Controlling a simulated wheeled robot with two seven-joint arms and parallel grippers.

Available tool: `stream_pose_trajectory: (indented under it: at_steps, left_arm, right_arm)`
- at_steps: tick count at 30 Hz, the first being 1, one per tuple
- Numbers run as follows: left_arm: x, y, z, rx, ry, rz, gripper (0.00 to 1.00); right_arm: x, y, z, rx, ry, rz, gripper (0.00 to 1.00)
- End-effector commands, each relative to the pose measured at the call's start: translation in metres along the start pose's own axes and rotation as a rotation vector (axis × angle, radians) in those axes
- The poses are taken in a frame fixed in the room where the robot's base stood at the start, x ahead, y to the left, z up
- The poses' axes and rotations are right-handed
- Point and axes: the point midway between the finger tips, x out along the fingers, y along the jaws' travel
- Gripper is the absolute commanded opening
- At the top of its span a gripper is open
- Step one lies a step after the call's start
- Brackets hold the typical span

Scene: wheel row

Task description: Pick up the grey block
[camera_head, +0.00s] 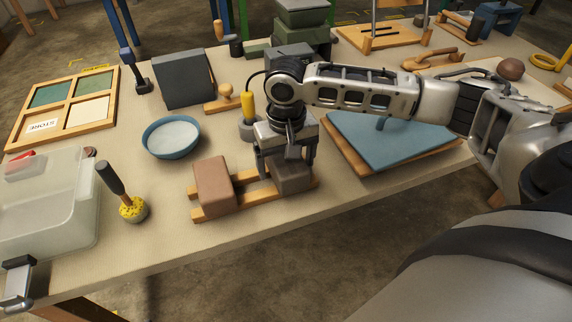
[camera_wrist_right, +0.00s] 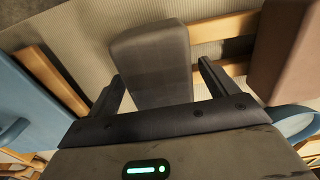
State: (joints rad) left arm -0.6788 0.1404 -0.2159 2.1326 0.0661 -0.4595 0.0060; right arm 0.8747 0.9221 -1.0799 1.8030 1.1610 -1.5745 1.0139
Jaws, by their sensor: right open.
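The grey block (camera_head: 291,177) sits on the right part of a low wooden rack near the front edge of the table. My right gripper (camera_head: 284,163) is above it, pointing down, with its fingers at either side of the block. In the right wrist view the grey block (camera_wrist_right: 151,62) shows between the two open fingers (camera_wrist_right: 160,85), with a visible gap on each side. A brown block (camera_head: 213,186) sits to its left on the same rack (camera_head: 245,198). My left gripper does not show.
A blue bowl (camera_head: 171,137) and a yellow-based brush (camera_head: 131,208) stand to the left. A clear bin (camera_head: 45,215) is at the far left. A blue board (camera_head: 385,140) lies to the right, under my right arm. The table's front edge is close.

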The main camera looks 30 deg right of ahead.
Motion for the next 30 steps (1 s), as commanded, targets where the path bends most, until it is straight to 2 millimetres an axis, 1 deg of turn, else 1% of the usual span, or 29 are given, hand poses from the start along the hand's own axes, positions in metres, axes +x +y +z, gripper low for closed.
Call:
stream_pose_trajectory:
  at_steps: [5,6,8,9,11,12,13,14,23,26,30]
  left_arm:
    - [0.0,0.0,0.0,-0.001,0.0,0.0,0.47]
    - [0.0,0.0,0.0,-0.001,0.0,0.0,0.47]
    - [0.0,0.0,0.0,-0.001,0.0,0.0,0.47]
    - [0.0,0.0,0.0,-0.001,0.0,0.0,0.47]
    - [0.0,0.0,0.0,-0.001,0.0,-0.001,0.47]
    - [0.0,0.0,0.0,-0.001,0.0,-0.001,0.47]
    - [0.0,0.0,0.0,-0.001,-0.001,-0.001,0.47]
    - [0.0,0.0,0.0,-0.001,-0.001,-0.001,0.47]
    - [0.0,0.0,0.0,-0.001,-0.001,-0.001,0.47]
    - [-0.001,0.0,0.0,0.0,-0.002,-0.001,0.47]
    - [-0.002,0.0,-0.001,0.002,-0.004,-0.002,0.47]
  right_arm:
    - [0.0,0.0,0.0,-0.001,0.0,-0.001,0.85]
    - [0.0,0.0,0.0,-0.001,0.0,-0.001,0.74]
    - [0.0,0.0,0.0,-0.001,0.0,-0.001,0.58]
    - [0.0,0.0,0.0,-0.001,0.0,-0.001,0.47]
    - [-0.001,0.0,0.0,-0.001,0.0,-0.001,0.3]
    - [-0.001,0.0,0.0,-0.001,0.0,-0.001,0.19]
    - [-0.001,0.0,0.0,-0.001,0.0,-0.001,0.1]
    - [-0.002,-0.001,-0.001,-0.001,0.004,-0.003,0.09]
    - [-0.005,-0.001,-0.001,-0.001,0.005,-0.004,0.09]
    - [-0.011,-0.001,-0.002,-0.001,0.006,-0.005,0.09]
    - [-0.028,-0.001,-0.002,0.0,0.006,-0.006,0.09]
